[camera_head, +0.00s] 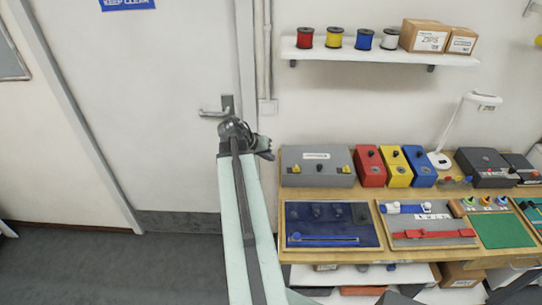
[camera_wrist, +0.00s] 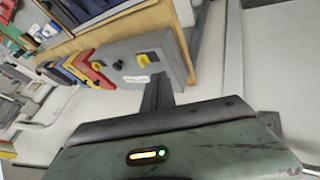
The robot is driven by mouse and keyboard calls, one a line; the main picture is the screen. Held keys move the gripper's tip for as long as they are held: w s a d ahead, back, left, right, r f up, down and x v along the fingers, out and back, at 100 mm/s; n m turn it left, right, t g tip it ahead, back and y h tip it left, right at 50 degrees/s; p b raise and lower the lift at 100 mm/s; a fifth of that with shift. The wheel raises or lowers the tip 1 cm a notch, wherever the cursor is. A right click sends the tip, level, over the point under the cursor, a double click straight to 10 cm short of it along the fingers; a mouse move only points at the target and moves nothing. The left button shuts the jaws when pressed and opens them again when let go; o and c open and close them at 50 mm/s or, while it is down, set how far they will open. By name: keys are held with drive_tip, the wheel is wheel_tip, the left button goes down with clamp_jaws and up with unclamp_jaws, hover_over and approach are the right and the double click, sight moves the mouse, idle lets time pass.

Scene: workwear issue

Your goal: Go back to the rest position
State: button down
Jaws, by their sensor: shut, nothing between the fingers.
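My gripper (camera_head: 266,148) is at the end of my raised arm, in front of the white door and left of the workbench in the head view. It is shut and empty. In the wrist view my gripper (camera_wrist: 158,92) shows as a dark narrow finger shape pointing up the picture. Beyond it lies a grey box (camera_wrist: 150,62) with two yellow knobs. The same grey box (camera_head: 318,168) stands at the back left of the bench in the head view, to the right of my gripper and apart from it.
The wooden workbench (camera_head: 382,262) carries red (camera_head: 370,168), yellow (camera_head: 396,168) and blue (camera_head: 420,168) boxes, a lamp (camera_head: 440,158) and tool trays. A wall shelf (camera_head: 380,55) with spools and cartons hangs above. The door (camera_head: 170,130) is closed. The floor (camera_head: 110,265) at left is clear.

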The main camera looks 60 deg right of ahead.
idle(0.3)
drive_tip(key=w+a+f+n+t+b, duration=0.2)
drive_tip(key=w+a+n+t, duration=0.15)
drive_tip(key=w+a, duration=1.45)
drive_tip(key=w+a+f+n+t+y, duration=0.1)
drive_tip(key=w+a+f+n, duration=0.1)
drive_tip(key=w+a, duration=0.5)
drive_tip(key=w+a+f+n+y, duration=0.1)
drive_tip(key=w+a+n, duration=0.2)
drive_tip(key=a, duration=0.8)
drive_tip(key=s+a+f+n+y, duration=0.1)
drive_tip(key=a+n+y, duration=0.1)
drive_tip(key=a, duration=0.8)
drive_tip(key=s+a+f+n+g+y+b, duration=0.1)
drive_tip(key=a+n, duration=0.3)
drive_tip(key=a, duration=0.7)
drive_tip(key=shift+s+a+f+y, duration=0.2)
drive_tip(key=shift+s+f+y, duration=0.25)
drive_tip(key=shift+s+y, duration=0.3)
